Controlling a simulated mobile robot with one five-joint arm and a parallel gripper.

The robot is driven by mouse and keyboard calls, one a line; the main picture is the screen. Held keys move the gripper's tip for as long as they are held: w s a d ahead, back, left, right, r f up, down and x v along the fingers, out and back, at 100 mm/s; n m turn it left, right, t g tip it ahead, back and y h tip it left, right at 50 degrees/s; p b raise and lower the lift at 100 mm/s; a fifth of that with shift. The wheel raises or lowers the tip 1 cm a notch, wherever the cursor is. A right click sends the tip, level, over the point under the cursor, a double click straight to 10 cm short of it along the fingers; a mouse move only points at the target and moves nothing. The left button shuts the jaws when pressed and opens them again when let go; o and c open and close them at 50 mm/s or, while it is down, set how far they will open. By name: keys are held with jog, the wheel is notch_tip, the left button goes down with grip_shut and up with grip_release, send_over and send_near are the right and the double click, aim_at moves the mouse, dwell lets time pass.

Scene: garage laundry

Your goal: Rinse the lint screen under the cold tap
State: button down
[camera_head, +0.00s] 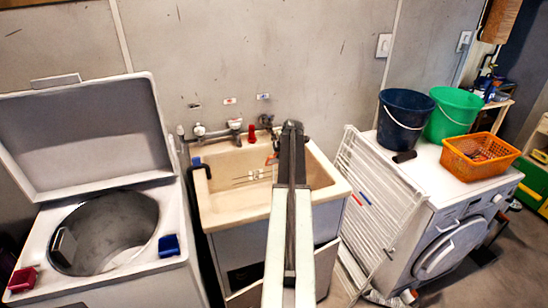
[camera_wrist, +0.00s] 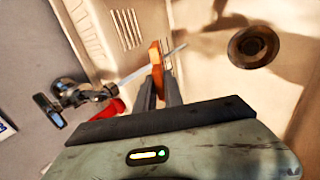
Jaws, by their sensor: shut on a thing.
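In the wrist view my gripper (camera_wrist: 160,92) is shut on the lint screen (camera_wrist: 155,54), a small piece with an orange-brown edge. I hold it above the sink (camera_head: 221,213). A tap (camera_wrist: 85,93) with a dark lever is left of my fingers. A thin pale streak like running water (camera_wrist: 132,75) goes from its spout towards the screen and shows again beyond it. A red part (camera_wrist: 108,110) is beside the tap. In the head view my arm hides most of the gripper; a small orange bit of the screen (camera_head: 272,158) shows left of it.
The sink's drain (camera_wrist: 253,47) is at upper right in the wrist view. An open top-loading washer (camera_head: 120,280) stands left of the sink. A white drying rack (camera_head: 372,215) leans at right, beside a front-loading machine (camera_head: 455,190) bearing buckets (camera_head: 403,118) and an orange basket (camera_head: 480,160).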

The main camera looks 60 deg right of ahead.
jog(key=s+a+r+p, duration=0.2)
jog(key=s+a, duration=0.2)
jog(key=s, duration=0.1)
jog(key=shift+s, duration=0.35)
jog(key=shift+a, duration=0.1)
dwell(1.0)
